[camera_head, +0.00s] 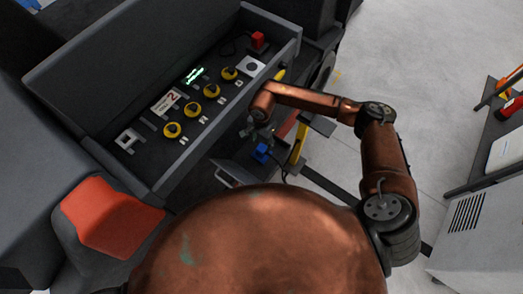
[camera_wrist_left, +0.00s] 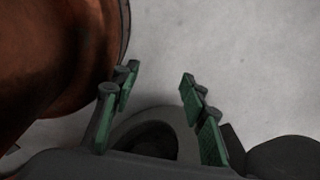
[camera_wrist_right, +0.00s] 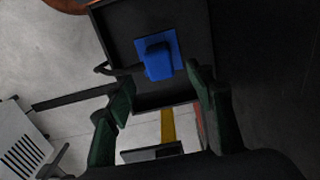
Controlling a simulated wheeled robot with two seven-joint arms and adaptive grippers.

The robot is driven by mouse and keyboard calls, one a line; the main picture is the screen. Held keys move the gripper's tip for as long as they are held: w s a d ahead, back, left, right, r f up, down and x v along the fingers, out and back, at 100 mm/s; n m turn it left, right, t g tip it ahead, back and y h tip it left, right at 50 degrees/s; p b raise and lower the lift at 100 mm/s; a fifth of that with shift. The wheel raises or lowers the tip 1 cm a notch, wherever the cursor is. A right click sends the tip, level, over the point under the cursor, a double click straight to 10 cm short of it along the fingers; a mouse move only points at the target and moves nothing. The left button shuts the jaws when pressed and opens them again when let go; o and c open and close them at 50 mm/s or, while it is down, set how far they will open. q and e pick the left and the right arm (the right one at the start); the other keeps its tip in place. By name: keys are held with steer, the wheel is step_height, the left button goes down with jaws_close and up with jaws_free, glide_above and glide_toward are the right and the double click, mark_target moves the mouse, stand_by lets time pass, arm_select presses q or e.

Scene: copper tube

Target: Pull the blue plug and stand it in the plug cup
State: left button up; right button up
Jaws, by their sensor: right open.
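The blue plug (camera_head: 261,152) sits on a dark panel low beside the console in the head view. In the right wrist view the plug (camera_wrist_right: 158,60) is a blue block on a blue square base, with a dark cable or loop at its left. My right gripper (camera_head: 258,135) is just above it. In the right wrist view the open fingers (camera_wrist_right: 160,85) stand on either side of the line to the plug, not touching it. My left gripper (camera_wrist_left: 158,78) is open and empty over bare floor. I cannot clearly identify the plug cup; a white square with a dark round centre (camera_head: 250,67) is on the console.
An orange-red pad (camera_head: 108,217) is at lower left. A yellow bar (camera_head: 299,143) stands right of the plug. Open floor (camera_head: 420,80) lies to the right, before a shelf unit.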

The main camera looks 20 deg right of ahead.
mark_target(262, 148)
step_height(262, 148, down, 4)
steer(key=shift+s+r+b, duration=0.1)
steer(key=shift+s+b, duration=0.05)
steer(key=shift+b, duration=0.7)
steer(key=f+b, duration=0.3)
steer(key=f, duration=0.2)
steer(key=shift+s+b, duration=0.2)
steer(key=shift+b, duration=0.15)
steer(key=shift+w+f, duration=0.1)
steer(key=shift+f, duration=0.05)
steer(key=shift+w+a, duration=0.1)
steer(key=shift+a, duration=0.05)
arm_select(q)
steer(key=shift+w+d+f, duration=0.1)
steer(key=shift+w+f, duration=0.1)
steer(key=shift+f, duration=0.7)
steer(key=shift+w+a+f, duration=0.1)
steer(key=shift+w+f, duration=0.15)
steer(key=shift+f, duration=0.65)
steer(key=shift+w+d+f, duration=0.1)
steer(key=shift+w+f, duration=0.1)
steer(key=shift+f, duration=0.7)
arm_select(e)
steer(key=shift+r, duration=0.2)
arm_select(q)
steer(key=shift+s+f, duration=0.25)
